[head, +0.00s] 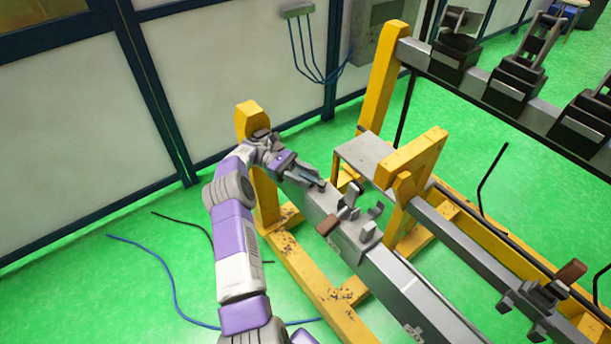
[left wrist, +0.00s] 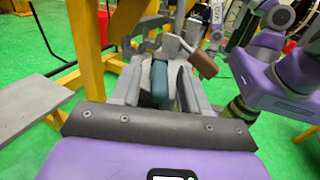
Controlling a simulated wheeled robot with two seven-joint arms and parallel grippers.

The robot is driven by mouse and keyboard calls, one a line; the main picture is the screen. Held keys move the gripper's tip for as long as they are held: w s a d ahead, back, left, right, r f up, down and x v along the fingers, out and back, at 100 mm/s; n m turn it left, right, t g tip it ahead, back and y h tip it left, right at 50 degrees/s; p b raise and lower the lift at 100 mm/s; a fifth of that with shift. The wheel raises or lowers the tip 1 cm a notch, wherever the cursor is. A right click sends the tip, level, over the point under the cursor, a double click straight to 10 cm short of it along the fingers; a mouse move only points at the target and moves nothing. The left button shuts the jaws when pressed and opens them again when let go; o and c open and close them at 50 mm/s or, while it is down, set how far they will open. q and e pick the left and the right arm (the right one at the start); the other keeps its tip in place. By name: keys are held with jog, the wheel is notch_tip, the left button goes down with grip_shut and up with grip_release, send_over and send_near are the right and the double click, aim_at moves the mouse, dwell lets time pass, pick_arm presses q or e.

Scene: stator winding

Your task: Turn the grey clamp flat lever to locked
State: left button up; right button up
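The grey clamp (head: 350,215) sits on top of the grey beam, with upright metal jaws and a brown handle (head: 326,224). The brown handle also shows in the left wrist view (left wrist: 201,62). A flat dark-teal bar (left wrist: 160,82), seemingly the flat lever, points from the clamp toward my left gripper. My left gripper (head: 314,178) is low over the beam beside the clamp. In the left wrist view its grey fingers (left wrist: 160,92) stand apart on either side of the bar; contact cannot be told. My right gripper cannot be made out.
The grey beam (head: 400,283) rests on a yellow frame (head: 330,300). A yellow post (head: 408,165) and a grey plate (head: 367,153) stand close to the clamp. A second clamp with a brown handle (head: 571,271) is at right. My right arm (left wrist: 285,80) is near in the left wrist view.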

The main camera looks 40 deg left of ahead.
aim_at(305, 175)
pick_arm(q)
notch_tip(305, 175, up, 10)
jog(key=p, duration=0.2)
jog(key=shift+p, duration=0.35)
